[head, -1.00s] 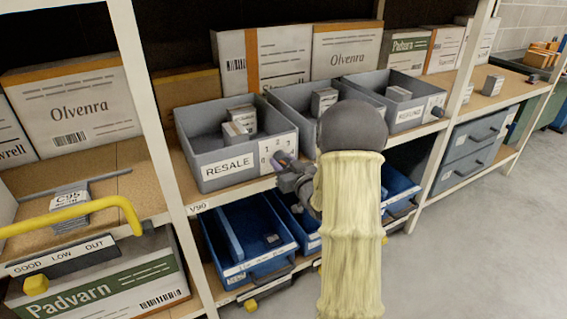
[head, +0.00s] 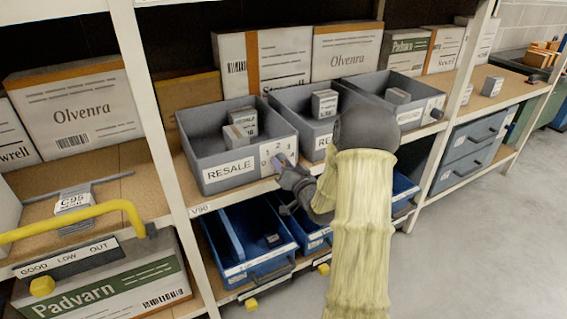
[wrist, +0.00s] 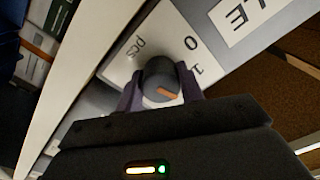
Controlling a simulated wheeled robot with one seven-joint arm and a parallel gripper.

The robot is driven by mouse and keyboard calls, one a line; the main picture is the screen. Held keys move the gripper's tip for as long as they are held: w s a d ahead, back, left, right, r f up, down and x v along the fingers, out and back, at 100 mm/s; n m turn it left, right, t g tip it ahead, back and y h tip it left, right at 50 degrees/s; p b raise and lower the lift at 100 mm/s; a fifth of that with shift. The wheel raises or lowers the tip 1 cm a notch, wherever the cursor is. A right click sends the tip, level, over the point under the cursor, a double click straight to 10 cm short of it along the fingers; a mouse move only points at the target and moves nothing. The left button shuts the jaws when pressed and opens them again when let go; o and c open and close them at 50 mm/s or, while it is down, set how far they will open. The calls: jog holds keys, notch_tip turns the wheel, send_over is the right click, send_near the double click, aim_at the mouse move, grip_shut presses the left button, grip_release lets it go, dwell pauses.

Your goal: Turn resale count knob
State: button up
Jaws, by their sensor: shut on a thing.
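The grey RESALE bin (head: 200,155) stands on the middle shelf with a white RESALE label (head: 230,171) on its front. To the right of that label is a white count plate (head: 273,155) with digits. In the wrist view the round grey count knob (wrist: 158,76) bears an orange mark and sits on the plate, with 0, 1 and "pcs" visible around it. My gripper (wrist: 160,92) is shut on the knob, one dark purple finger on each side. In the head view my gripper (head: 281,163) reaches the plate and hides the knob.
Small boxes (head: 240,130) lie in the RESALE bin. Two more grey bins (head: 362,78) stand to its right. Blue bins (head: 258,262) sit on the shelf below my gripper. A white rack post (head: 160,150) stands close on the left. The floor at right is clear.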

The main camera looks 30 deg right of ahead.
jog(key=shift+m+p, duration=0.5)
jog(key=shift+m, duration=0.7)
jog(key=o, duration=1)
jog(key=shift+s, duration=0.1)
jog(key=s+p, duration=0.1)
jog(key=s, duration=0.4)
jog(key=s+p, duration=0.1)
jog(key=s, duration=0.3)
jog(key=s+d+p, duration=0.1)
jog(key=s, duration=0.4)
jog(key=shift+s+r, duration=0.15)
jog(key=shift+s, duration=0.2)
jog(key=p, duration=0.3)
jog(key=shift+s, duration=0.3)
